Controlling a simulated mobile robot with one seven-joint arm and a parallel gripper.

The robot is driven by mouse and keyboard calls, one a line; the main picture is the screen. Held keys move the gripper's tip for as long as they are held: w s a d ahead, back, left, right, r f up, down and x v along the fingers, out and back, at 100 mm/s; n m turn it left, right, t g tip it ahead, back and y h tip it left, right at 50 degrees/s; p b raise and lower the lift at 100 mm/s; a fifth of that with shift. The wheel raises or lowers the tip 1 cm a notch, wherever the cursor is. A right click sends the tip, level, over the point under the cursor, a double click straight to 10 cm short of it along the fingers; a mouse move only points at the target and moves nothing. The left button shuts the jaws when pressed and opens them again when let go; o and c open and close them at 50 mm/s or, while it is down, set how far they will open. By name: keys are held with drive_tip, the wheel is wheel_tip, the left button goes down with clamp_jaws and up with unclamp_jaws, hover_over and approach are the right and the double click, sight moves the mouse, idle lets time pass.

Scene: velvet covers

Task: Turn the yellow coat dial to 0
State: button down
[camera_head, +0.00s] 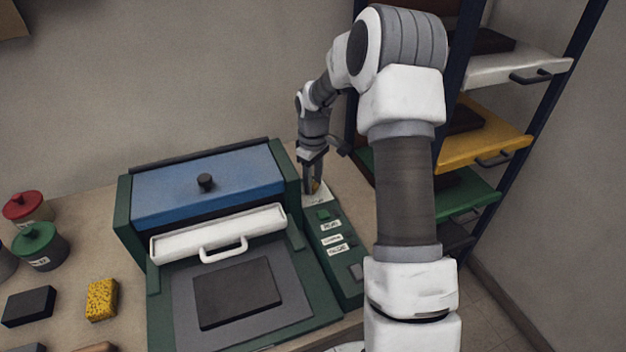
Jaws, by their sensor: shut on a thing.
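The yellow coat dial (315,187) shows as a small yellow-orange spot at the far end of the green control panel (347,266), on the right side of the green machine. My gripper (314,186) points down over it and is shut on it. The fingers hide most of the dial, so its pointer and setting cannot be read. A white plate (320,198) lies around the dial's place. Below it on the panel are a green button (323,214) and several white labels too small to read.
The machine has a blue lid (220,192) with a black knob and a white handled bar (218,236). A dark block (237,292) lies on its front plate. A yellow sponge (102,299), a black block (29,306) and lidded pots stand left. A shelf rack with coloured trays (482,148) stands right.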

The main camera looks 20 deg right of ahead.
drive_tip(key=shift+n, duration=0.3)
drive_tip(key=c, duration=0.5)
unclamp_jaws()
wheel_tip(320, 180, up, 18)
drive_tip(key=shift+f, duration=0.25)
idle(0.4)
